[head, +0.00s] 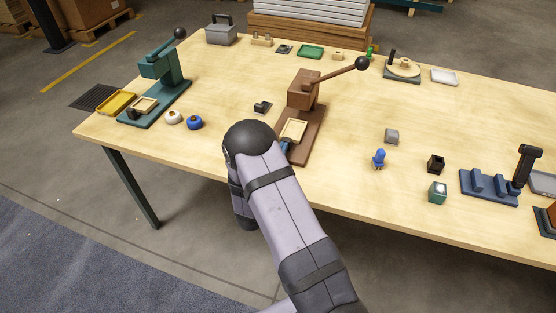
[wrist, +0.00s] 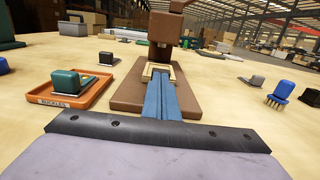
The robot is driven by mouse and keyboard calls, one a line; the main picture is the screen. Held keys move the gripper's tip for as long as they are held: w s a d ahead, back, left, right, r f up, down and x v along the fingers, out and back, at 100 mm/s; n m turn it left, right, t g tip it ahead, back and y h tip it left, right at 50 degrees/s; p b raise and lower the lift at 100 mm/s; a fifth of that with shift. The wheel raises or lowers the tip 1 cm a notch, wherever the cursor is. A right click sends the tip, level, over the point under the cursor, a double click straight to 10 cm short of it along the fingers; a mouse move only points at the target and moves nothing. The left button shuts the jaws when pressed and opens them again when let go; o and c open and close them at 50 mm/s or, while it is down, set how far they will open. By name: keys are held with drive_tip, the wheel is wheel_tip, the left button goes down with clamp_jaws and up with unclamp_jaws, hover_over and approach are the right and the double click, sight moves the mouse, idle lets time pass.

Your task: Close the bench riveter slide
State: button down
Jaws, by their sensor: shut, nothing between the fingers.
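A brown lever press (head: 303,91), with a raised lever ending in a black ball, stands mid-table; it also shows in the wrist view (wrist: 165,28). A cream tray-like slide (head: 294,131) sits on the front part of its brown base; in the wrist view the slide (wrist: 150,72) is partly hidden behind my fingers. My gripper (head: 285,146) is shut and empty at the slide's near end, its blue fingers (wrist: 158,80) pointing at it. I cannot tell whether they touch. A similar green press (head: 160,75) with a cream slide (head: 144,105) stands left. No label shows which is the riveter.
An orange tray (wrist: 95,97) marked BUCKLES lies left of my fingers in the wrist view. White and blue knobs (head: 194,122) lie left. A blue brush-like piece (head: 379,158), small blocks (head: 436,163) and a blue fixture (head: 487,187) lie right.

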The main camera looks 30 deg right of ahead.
sight(287, 138)
drive_tip(key=b+x, duration=0.1)
drive_tip(key=x, duration=0.2)
drive_tip(key=b+x, duration=0.1)
drive_tip(key=x, duration=0.2)
drive_tip(key=shift+w+d+f, duration=0.1)
drive_tip(key=shift+d+f, duration=0.05)
drive_tip(key=shift+f, duration=0.1)
drive_tip(key=shift+r, duration=0.15)
drive_tip(key=b+v, duration=0.1)
drive_tip(key=v, duration=1.3)
drive_tip(key=shift+r, duration=0.1)
